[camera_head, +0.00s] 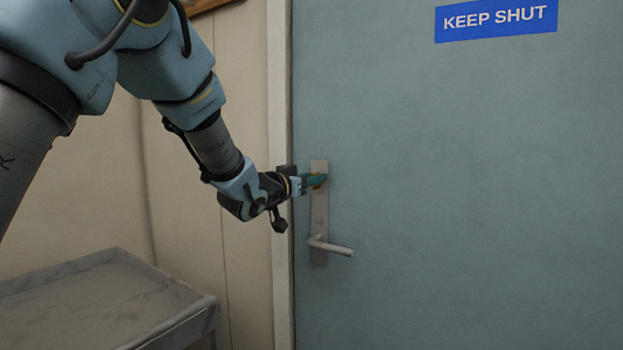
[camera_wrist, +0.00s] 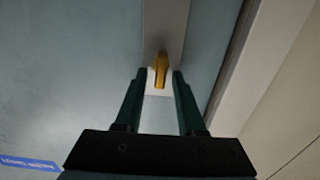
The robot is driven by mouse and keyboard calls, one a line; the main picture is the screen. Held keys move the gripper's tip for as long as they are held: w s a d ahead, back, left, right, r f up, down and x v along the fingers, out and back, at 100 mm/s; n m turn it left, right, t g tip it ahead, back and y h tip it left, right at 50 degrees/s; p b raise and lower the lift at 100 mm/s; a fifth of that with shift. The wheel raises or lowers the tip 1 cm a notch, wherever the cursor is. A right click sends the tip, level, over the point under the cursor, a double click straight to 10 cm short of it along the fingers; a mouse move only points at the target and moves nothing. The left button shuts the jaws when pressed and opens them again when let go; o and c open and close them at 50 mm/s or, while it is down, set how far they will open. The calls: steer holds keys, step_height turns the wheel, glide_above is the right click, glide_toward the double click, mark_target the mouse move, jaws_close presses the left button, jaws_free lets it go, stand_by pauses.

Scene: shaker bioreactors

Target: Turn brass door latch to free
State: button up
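The brass latch (camera_wrist: 160,68) is a small yellow turn piece on the pale metal plate (camera_head: 319,215) of the blue-grey door. In the wrist view it lies between the tips of my gripper (camera_wrist: 160,76), with a gap to the finger on either side. The green fingers are apart. In the head view my gripper (camera_head: 318,180) reaches the upper part of the plate from the left and mostly hides the latch. I cannot tell from the head view whether a finger touches it.
A lever handle (camera_head: 331,246) sticks out to the right low on the plate. The door frame (camera_head: 279,120) runs just left of the plate. A blue "KEEP SHUT" sign (camera_head: 496,20) is high on the door (camera_head: 460,180). A grey table (camera_head: 100,290) stands at lower left.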

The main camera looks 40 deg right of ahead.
jaws_close()
steer(key=shift+n, duration=0.3)
stand_by(0.3)
steer(key=shift+w+a+f+n+p, duration=0.15)
steer(key=shift+n+p, duration=0.25)
steer(key=shift+n, duration=2.45)
steer(key=shift+w+d+f+n+p, duration=0.15)
steer(key=shift+n+p, duration=0.25)
steer(key=shift+n, duration=2.5)
steer(key=shift+w+a+f+n+p, duration=0.15)
steer(key=shift+w+f+n+p, duration=0.2)
steer(key=shift+n, duration=2.5)
steer(key=shift+s+r, duration=0.15)
steer(key=shift+o, duration=0.9)
jaws_free()
